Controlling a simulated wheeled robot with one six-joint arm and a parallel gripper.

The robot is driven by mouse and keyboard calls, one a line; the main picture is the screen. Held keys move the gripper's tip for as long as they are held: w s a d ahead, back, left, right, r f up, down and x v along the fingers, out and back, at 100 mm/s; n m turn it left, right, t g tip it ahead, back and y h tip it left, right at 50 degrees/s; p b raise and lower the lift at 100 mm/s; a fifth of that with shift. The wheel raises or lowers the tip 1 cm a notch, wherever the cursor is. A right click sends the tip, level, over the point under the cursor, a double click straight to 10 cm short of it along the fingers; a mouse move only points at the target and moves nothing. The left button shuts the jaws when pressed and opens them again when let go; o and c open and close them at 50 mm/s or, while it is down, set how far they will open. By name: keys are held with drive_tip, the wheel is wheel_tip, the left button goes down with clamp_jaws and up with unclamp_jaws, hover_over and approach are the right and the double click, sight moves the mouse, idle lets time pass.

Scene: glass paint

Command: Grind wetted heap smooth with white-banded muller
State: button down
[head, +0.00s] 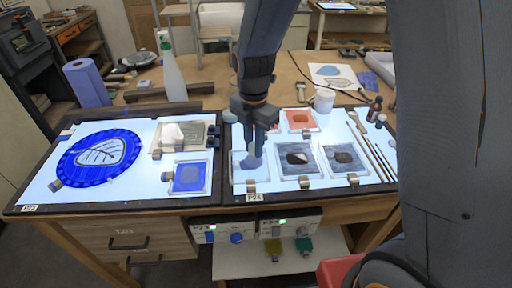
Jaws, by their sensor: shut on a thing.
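My gripper (258,124) points down over the right light panel and is shut on a blue-grey glass muller (252,158). The muller stands over a pale glass slab (240,180) at the panel's front left, with its foot low at the slab. I cannot make out a white band on it, nor tell whether it touches the slab. Any heap under it is hidden. To its right, two clipped slabs carry dark patches, a left one (283,170) and a right one (327,165). A slab with orange-red paint (301,117) lies behind them.
A blue-painted slab (190,177) and a round blue-rimmed leaf panel (70,176) lie on the left light panel. A spray bottle (173,78) stands behind. Brushes (371,147), a brown bottle (375,108) and a white cup (324,100) crowd the right side.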

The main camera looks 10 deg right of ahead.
sight(247, 168)
drive_tip(key=shift+w+a, duration=0.2)
drive_tip(key=shift+a+r, duration=0.1)
drive_tip(key=shift+a, duration=1.05)
drive_tip(key=shift+s+a+p, duration=0.35)
drive_tip(key=shift+s+a, duration=0.1)
drive_tip(key=shift+s, duration=0.2)
drive_tip(key=shift+s+d, duration=0.55)
drive_tip(key=shift+s, duration=0.15)
drive_tip(key=shift+w+d, duration=0.1)
drive_tip(key=shift+d, duration=0.95)
drive_tip(key=shift+w+d, duration=0.45)
drive_tip(key=shift+w, duration=0.15)
drive_tip(key=shift+r, duration=2.35)
